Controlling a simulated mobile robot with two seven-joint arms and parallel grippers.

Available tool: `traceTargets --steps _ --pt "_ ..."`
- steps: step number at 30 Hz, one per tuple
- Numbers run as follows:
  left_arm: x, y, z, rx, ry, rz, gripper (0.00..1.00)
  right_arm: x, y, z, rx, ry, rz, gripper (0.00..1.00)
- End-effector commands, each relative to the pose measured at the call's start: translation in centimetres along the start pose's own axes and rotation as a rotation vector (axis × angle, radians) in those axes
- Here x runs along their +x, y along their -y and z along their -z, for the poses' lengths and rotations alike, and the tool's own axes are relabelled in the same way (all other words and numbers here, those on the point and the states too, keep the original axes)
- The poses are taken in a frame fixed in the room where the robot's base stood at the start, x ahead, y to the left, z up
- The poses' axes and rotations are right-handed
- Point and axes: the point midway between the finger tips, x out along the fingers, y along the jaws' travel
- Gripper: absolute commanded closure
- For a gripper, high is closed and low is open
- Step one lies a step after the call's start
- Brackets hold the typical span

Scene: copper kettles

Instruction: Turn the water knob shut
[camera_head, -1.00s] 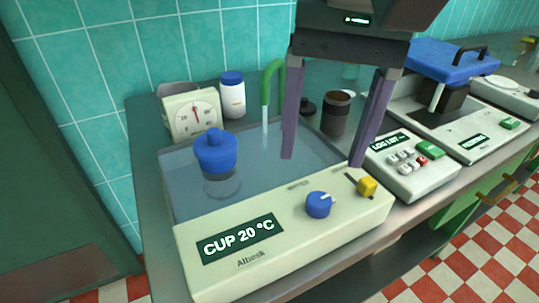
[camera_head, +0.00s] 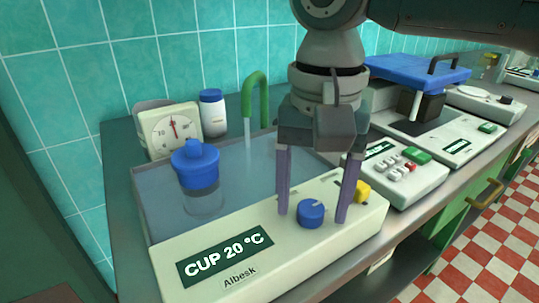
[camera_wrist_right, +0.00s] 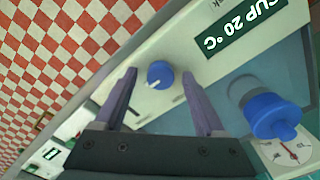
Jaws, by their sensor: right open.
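The blue knob (camera_head: 311,213) with a white pointer mark is on the front panel of the cream water bath (camera_head: 215,268). My right gripper (camera_head: 312,219) is open, pointing down, with one purple finger on each side of the knob in the head view. In the right wrist view the blue knob (camera_wrist_right: 160,74) lies between the fingertips, with clear gaps on both sides. I cannot tell whether the fingertips reach down to its height. Water runs from a green tap (camera_head: 256,92) into the bath. My left gripper is not in view.
A yellow knob (camera_head: 362,190) sits close to the right finger. A blue-lidded cup (camera_head: 196,165) stands in the bath. A dial clock (camera_head: 172,130) and a white jar (camera_head: 213,115) are behind. A keypad device (camera_head: 395,170) stands to the right.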

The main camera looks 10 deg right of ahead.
Motion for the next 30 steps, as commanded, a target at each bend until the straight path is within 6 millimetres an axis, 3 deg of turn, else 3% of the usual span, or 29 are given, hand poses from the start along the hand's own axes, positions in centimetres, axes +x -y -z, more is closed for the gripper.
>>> traceTargets --steps 6,25,30 --pt "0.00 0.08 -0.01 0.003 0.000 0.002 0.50 0.03 0.02 -0.02 -0.001 0.000 0.000 0.28" --pt "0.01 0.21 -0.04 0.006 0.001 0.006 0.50 -0.02 0.02 -0.02 -0.001 0.000 0.000 0.99" --pt "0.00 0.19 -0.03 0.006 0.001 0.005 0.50 -0.03 0.02 -0.02 -0.001 0.001 0.000 1.00"
